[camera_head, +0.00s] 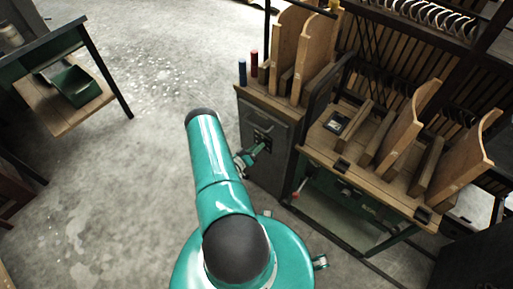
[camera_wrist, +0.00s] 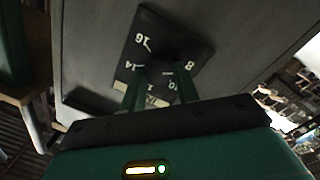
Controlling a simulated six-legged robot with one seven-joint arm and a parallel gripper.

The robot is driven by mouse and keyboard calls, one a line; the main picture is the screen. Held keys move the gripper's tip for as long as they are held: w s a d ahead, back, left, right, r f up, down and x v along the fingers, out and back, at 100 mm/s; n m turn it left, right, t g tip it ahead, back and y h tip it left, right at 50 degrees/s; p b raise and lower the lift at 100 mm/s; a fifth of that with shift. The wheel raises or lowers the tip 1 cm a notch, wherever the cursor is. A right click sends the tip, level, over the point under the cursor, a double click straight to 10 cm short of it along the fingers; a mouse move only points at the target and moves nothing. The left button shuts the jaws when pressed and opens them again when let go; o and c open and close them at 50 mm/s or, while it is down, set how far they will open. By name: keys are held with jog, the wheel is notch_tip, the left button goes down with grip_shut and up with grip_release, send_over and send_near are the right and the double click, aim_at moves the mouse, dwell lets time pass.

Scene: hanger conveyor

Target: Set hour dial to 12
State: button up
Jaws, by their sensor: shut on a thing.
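The hour dial is a black square plate (camera_wrist: 178,32) with white numbers on a grey panel, tilted in the wrist view. I can read 16, 14, 10 and 8 around it. A dark round knob (camera_wrist: 158,68) sits at its middle. My gripper (camera_wrist: 159,80) has its two green fingers on either side of the knob and is shut on it. A small light mark shows by the knob, but I cannot tell which number it points to. Part of the plate is hidden by the fingers. In the head view the dial plate (camera_head: 265,134) is small, on the grey cabinet front.
The grey cabinet (camera_head: 279,112) stands beside a wooden workbench (camera_head: 322,133) with upright wooden boards. A red and a blue cylinder (camera_head: 242,73) stand at the cabinet's top left. A table with a green bin (camera_head: 76,86) is at far left. The concrete floor between is clear.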

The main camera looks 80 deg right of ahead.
jog(key=shift+m, duration=0.3)
jog(key=shift+s+a+m+t, duration=0.15)
jog(key=shift+m+t, duration=0.35)
jog(key=shift+m, duration=5)
jog(key=shift+s+m+t, duration=0.1)
jog(key=shift+m+t, duration=0.4)
jog(key=shift+m, duration=5)
jog(key=o, duration=1)
jog(key=shift+c, duration=0.2)
jog(key=f+v, duration=0.1)
jog(key=v, duration=1.2)
jog(key=shift+a+r, duration=0.4)
jog(key=shift+r, duration=0.05)
